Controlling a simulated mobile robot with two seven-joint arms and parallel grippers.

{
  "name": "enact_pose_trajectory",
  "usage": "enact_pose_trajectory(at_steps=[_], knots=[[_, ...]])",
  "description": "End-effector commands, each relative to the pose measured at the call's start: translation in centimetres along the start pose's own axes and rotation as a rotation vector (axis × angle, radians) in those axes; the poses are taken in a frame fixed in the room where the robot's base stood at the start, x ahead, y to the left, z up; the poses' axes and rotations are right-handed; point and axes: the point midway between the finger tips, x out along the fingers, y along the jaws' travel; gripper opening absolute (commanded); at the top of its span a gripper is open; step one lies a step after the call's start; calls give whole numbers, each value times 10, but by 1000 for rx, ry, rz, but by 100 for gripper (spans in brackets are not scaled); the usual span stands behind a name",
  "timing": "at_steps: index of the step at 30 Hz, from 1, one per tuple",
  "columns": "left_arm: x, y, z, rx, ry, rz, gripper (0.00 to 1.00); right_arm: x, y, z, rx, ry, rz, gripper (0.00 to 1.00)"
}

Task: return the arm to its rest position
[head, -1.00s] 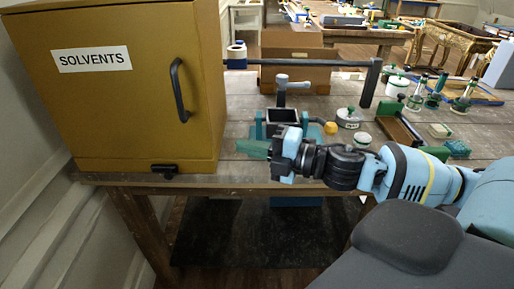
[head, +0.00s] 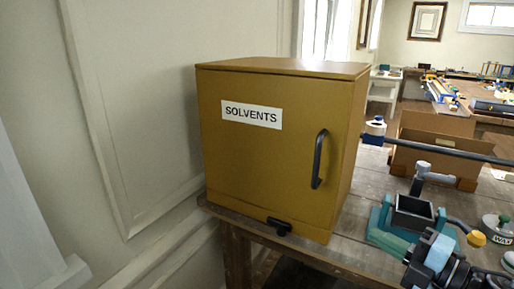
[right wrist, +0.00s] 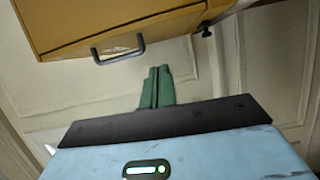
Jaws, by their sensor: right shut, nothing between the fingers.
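My right gripper (head: 374,237) is at the lower right of the head view, its green fingers pointing left, in front of a teal vise-like holder (head: 414,206). In the right wrist view its fingers (right wrist: 158,72) are together, with nothing between them. My right arm runs out of the head view at the bottom right corner, so most of it is hidden. My left gripper does not show.
A closed yellow cabinet (head: 255,160) labelled SOLVENTS, with a dark handle (head: 319,160), stands on the wooden bench (head: 352,240) left of my gripper. A cardboard box (head: 434,150) and a dark horizontal bar (head: 455,151) are behind. Bare wall is at left.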

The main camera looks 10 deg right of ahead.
Motion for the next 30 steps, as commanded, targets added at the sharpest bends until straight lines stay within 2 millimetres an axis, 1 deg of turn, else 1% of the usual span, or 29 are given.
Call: enact_pose_trajectory(at_steps=[2,5,6,8,9,11,12,14,15,17,18,20,21,22,24,27,30], knots=[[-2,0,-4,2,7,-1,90,-4,-17,4,76,-35,-10,0],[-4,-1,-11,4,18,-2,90,-14,-53,8,225,-104,-32,0],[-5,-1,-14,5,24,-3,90,-20,-71,8,300,-140,-45,0],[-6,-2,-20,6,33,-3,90,-30,-101,6,412,-195,-65,0],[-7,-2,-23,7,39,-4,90,-37,-120,4,488,-234,-79,0],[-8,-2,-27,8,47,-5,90,-49,-150,-3,599,-291,-102,0],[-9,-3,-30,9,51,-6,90,-58,-170,-10,673,-330,-117,0],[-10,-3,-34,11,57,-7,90,-71,-199,-21,784,-389,-141,0],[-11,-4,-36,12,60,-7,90,-80,-218,-31,856,-430,-157,0],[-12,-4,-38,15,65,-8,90,-94,-245,-49,965,-490,-181,0],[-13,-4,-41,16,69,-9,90,-104,-262,-62,1037,-531,-197,0],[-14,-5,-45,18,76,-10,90,-119,-287,-84,1143,-594,-221,0],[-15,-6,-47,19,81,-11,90,-129,-302,-100,1212,-634,-237,0],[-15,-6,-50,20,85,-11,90,-135,-312,-112,1263,-665,-248,0],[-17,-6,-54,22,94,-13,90,-150,-332,-141,1369,-729,-271,0],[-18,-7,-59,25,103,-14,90,-166,-353,-176,1491,-805,-298,0],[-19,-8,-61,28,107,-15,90,-176,-365,-200,1571,-856,-317,0]])
